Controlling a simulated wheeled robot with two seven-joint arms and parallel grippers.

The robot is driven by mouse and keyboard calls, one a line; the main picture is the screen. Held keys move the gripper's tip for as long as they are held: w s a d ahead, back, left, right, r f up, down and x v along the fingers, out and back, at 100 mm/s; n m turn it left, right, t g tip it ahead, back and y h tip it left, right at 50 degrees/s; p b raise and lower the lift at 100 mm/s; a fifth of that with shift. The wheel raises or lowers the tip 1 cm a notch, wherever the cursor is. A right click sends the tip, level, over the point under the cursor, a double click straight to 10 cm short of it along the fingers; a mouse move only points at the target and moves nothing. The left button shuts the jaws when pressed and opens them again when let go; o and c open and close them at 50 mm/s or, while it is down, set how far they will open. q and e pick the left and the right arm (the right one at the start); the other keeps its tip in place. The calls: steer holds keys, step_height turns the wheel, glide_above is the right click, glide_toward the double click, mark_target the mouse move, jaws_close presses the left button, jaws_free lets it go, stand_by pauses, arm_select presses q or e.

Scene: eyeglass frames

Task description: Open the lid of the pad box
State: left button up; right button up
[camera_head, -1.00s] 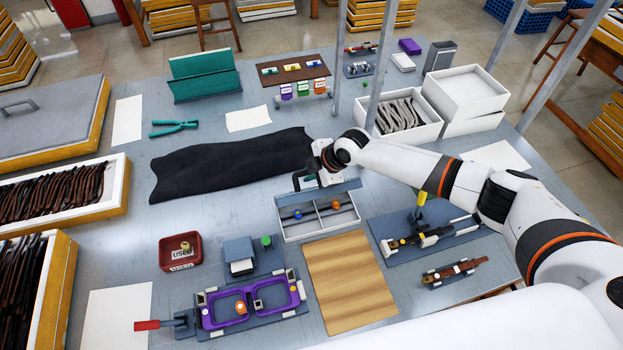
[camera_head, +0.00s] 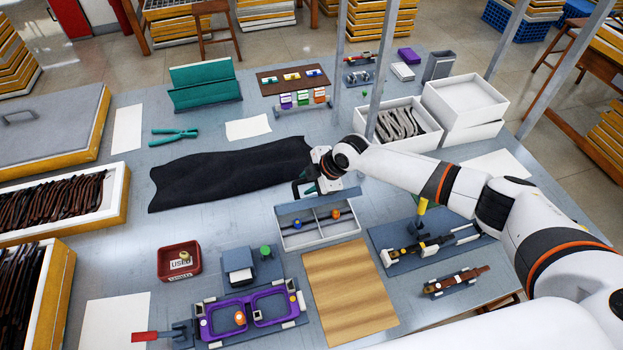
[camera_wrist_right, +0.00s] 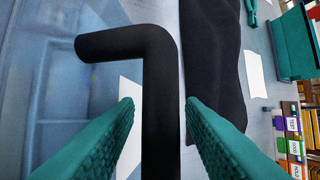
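The pad box (camera_head: 322,238) is a shallow pale tray with a divider, near the middle of the table. Its blue-grey lid (camera_head: 318,201) stands raised and tilted along the far side. A blue ball and an orange ball (camera_head: 335,214) show inside. My right gripper (camera_head: 307,188) is at the lid's far side, by its black handle. In the right wrist view, the bent black handle (camera_wrist_right: 162,110) lies between the teal fingers of my right gripper (camera_wrist_right: 160,102). A narrow gap shows on each side of it. My left gripper is not in view.
A dark cloth (camera_head: 230,172) lies left of and behind the box. A wooden board (camera_head: 350,285) lies in front. A blue fixture mat (camera_head: 388,243) is to the right, and a red tray (camera_head: 178,272) to the left. Grey posts (camera_head: 378,75) rise behind the arm.

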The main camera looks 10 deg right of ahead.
steer(key=b+v, duration=0.1)
steer(key=v, duration=1.1)
steer(key=shift+f, duration=0.1)
